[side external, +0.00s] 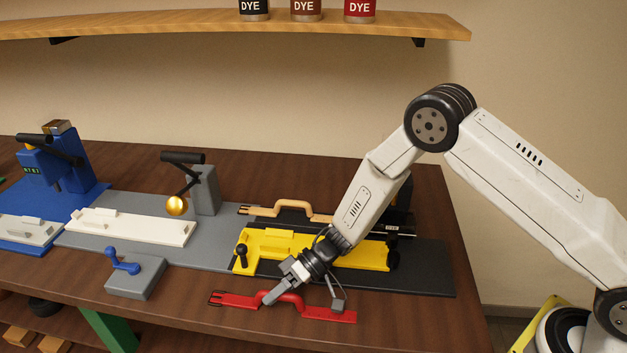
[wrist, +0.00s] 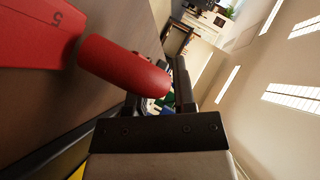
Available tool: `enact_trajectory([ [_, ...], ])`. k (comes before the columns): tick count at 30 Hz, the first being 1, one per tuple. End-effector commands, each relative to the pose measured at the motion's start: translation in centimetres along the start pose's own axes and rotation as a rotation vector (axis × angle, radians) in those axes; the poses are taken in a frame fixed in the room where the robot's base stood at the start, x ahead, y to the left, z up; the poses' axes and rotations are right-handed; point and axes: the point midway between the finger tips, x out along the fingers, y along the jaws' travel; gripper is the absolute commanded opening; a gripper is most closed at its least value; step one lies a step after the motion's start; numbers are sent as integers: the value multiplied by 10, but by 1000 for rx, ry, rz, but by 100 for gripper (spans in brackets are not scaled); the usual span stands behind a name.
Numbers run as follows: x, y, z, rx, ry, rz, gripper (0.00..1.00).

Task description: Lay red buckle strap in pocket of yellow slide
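The red buckle strap (side external: 332,314) lies on the brown table at the front edge of the dark mat, with its raised handle and a buckle at its left end. My gripper (side external: 272,297) is low at the strap's handle. In the wrist view the red handle (wrist: 122,66) crosses in front of the left finger, and a gap shows between the fingers (wrist: 160,90). No firm hold on the handle can be made out. The yellow slide (side external: 350,254) lies on the mat behind my gripper, and my arm partly hides its middle and its pocket.
A tan strap (side external: 292,207) lies behind the yellow slide. Left of it stand a grey lever post (side external: 203,190), a white slide (side external: 130,226), a grey block with a blue crank (side external: 135,277) and a blue press (side external: 70,165).

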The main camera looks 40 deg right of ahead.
Motion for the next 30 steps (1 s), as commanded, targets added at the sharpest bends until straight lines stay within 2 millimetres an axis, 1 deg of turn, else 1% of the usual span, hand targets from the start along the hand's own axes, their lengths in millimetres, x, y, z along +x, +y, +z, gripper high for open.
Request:
enact_trajectory([
  [1, 0, 0, 0, 0, 0, 0, 51],
  [2, 0, 0, 0, 0, 0, 0, 60],
  [13, 0, 0, 0, 0, 0, 0, 61],
  [16, -4, 1, 0, 0, 1, 1, 61],
  [20, -14, 0, -1, 0, 3, 1, 61],
  [30, -58, 3, -2, 1, 3, 1, 61],
])
